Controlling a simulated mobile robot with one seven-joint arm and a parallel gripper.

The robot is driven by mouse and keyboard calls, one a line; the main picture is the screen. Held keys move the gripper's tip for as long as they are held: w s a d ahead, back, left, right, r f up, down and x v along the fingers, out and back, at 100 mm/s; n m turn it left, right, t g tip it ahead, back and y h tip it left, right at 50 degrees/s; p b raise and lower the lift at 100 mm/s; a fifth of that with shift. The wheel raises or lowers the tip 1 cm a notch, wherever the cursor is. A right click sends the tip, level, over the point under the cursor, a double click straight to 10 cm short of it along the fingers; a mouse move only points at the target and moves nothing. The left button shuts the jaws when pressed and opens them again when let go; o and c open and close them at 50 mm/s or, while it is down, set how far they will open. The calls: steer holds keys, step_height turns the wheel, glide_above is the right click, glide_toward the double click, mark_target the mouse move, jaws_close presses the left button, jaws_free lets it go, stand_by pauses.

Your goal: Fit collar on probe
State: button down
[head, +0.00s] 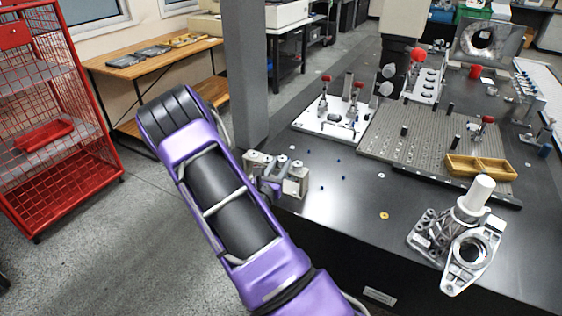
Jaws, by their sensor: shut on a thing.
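My purple arm rises from the bottom centre to a black ribbed joint at the upper left. A grey gantry column (402,20) comes down at the top centre behind the fixtures. The probe at its lower end is too small and cluttered to make out clearly.
On the table (345,225) stand a perforated plate (385,140), a white clamp plate (313,123), a yellow tray (480,166) and a grey casting (470,255) with a white cylinder (478,190). Grey metal parts (295,180) sit beside my arm. A red rack (75,165) stands left.

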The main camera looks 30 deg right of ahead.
steer(key=shift+r+p, duration=3)
steer(key=shift+r, duration=0.75)
steer(key=s+d+r+m+g+h, duration=0.2)
steer(key=s+d+r+m+g, duration=0.1)
steer(key=s+d, duration=0.5)
steer(key=s+d+r+m+g+h+p, duration=0.1)
steer(key=s+d+r+m+g, duration=0.2)
steer(key=s+d+r+g, duration=0.2)
steer(key=s+d+r, duration=0.2)
steer(key=s+d, duration=0.2)
steer(key=d, duration=0.1)
steer(key=shift+s+g+h, duration=0.2)
steer(key=shift+g+h, duration=0.1)
steer(key=shift+h, duration=0.1)
steer(key=shift+a+r+p, duration=0.1)
steer(key=shift+r+p, duration=1.7)
steer(key=shift+r, duration=0.25)
